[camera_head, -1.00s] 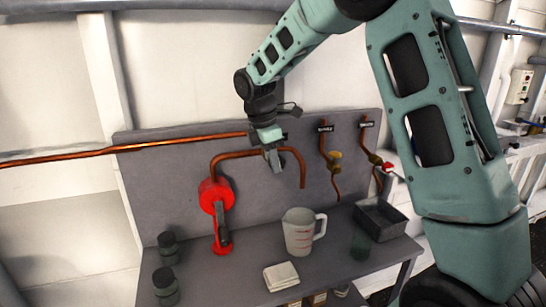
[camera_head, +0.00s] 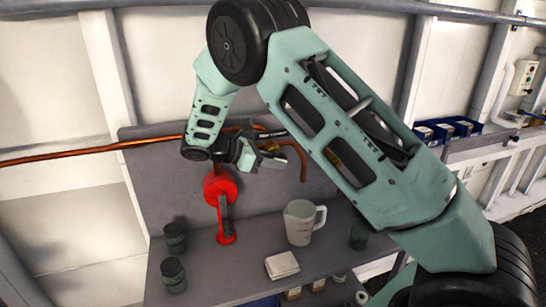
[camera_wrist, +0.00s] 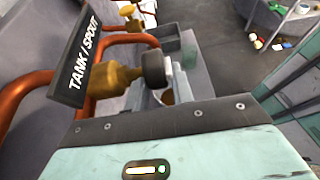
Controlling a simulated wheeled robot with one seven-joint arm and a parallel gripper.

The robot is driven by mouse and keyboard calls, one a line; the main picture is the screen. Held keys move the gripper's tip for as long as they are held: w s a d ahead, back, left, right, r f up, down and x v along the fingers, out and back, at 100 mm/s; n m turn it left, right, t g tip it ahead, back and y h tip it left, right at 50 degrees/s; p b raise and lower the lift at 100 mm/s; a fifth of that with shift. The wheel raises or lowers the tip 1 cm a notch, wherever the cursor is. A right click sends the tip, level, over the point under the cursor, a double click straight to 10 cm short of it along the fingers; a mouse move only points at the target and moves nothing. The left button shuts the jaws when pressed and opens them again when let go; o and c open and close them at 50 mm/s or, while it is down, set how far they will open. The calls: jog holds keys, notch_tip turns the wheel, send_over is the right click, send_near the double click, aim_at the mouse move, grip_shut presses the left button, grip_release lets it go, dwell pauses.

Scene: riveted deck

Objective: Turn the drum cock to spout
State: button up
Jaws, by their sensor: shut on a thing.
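The drum cock is a brass valve (camera_wrist: 112,80) on copper pipe, with a dark rounded handle end (camera_wrist: 153,67), beside a black sign reading TANK / SPOUT (camera_wrist: 82,62). My gripper (camera_wrist: 166,88) is shut on the cock's handle; the fingers are partly hidden behind my wrist housing, so the exact grip is unclear. In the head view my gripper (camera_head: 272,160) lies tilted at the pipework, covering most of the cock.
A red hand pump (camera_head: 222,195) stands left of the gripper. A dark green cup (camera_head: 358,237) stands right of the jug. My arm hides the right-hand cocks.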

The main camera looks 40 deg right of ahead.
jog(key=h, duration=0.2)
jog(key=g+h, duration=0.1)
jog(key=h, duration=0.1)
jog(key=shift+d+f+h, duration=0.1)
jog(key=shift+f+h, duration=0.2)
jog(key=shift+f, duration=0.05)
dwell(0.4)
jog(key=o, duration=1)
jog(key=shift+f+b+v, duration=0.15)
jog(key=shift+b+v, duration=1.35)
jog(key=shift+v, duration=2.85)
jog(key=shift+f+b+v, duration=0.2)
jog(key=shift+b+v, duration=1.3)
jog(key=shift+v, duration=2.85)
jog(key=shift+w+d, duration=0.1)
jog(key=shift+d, duration=0.05)
